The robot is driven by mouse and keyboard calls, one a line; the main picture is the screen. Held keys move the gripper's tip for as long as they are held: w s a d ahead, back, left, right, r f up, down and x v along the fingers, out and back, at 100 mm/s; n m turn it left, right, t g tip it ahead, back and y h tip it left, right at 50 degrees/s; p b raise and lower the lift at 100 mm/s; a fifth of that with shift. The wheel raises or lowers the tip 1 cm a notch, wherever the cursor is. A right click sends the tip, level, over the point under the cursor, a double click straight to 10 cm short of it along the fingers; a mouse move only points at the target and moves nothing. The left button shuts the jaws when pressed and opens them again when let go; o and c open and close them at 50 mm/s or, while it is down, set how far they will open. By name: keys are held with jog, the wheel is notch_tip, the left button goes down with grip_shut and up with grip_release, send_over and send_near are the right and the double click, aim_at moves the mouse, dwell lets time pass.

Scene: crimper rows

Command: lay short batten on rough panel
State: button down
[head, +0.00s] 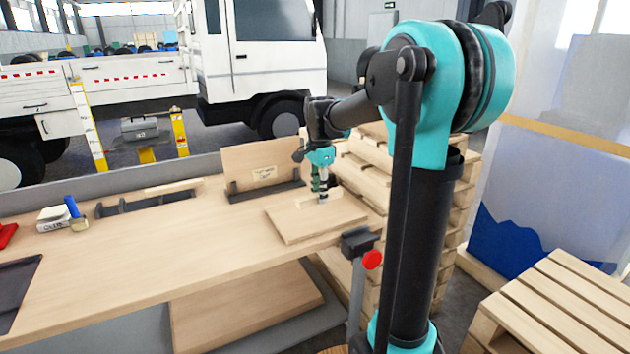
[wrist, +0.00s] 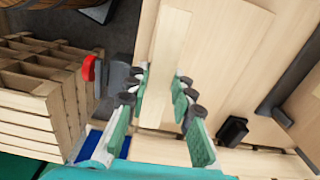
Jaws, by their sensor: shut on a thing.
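My gripper (head: 322,190) is over the near right part of the workbench, pointing down. Its fingers (wrist: 164,88) are shut on a short pale batten (wrist: 168,60), which runs lengthwise between them in the wrist view. In the head view only a small part of the batten shows, beside the fingertips. The rough panel (head: 318,224) is a flat pale wooden board on the bench, below the gripper. In the wrist view the panel (wrist: 228,50) shows beneath and to the right of the batten. I cannot tell whether the batten touches the panel.
A labelled board (head: 282,158) stands in a dark rack behind the panel. Another dark rack (head: 120,209) with a wood strip is farther left. A clamp with a red knob (head: 372,260) sits at the bench's front edge. Pallets (head: 455,215) are stacked at right. The middle bench (head: 150,250) is clear.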

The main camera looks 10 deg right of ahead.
aim_at(318, 226)
jog(key=shift+w+a+r, duration=0.1)
jog(key=shift+w+r, duration=0.15)
jog(key=shift+w, duration=0.05)
jog(key=shift+f, duration=0.1)
jog(key=shift+f, duration=4.8)
jog(key=c, duration=1.2)
grip_release()
jog(key=shift+r, duration=0.1)
notch_tip(318, 226, up, 12)
jog(key=shift+f, duration=0.1)
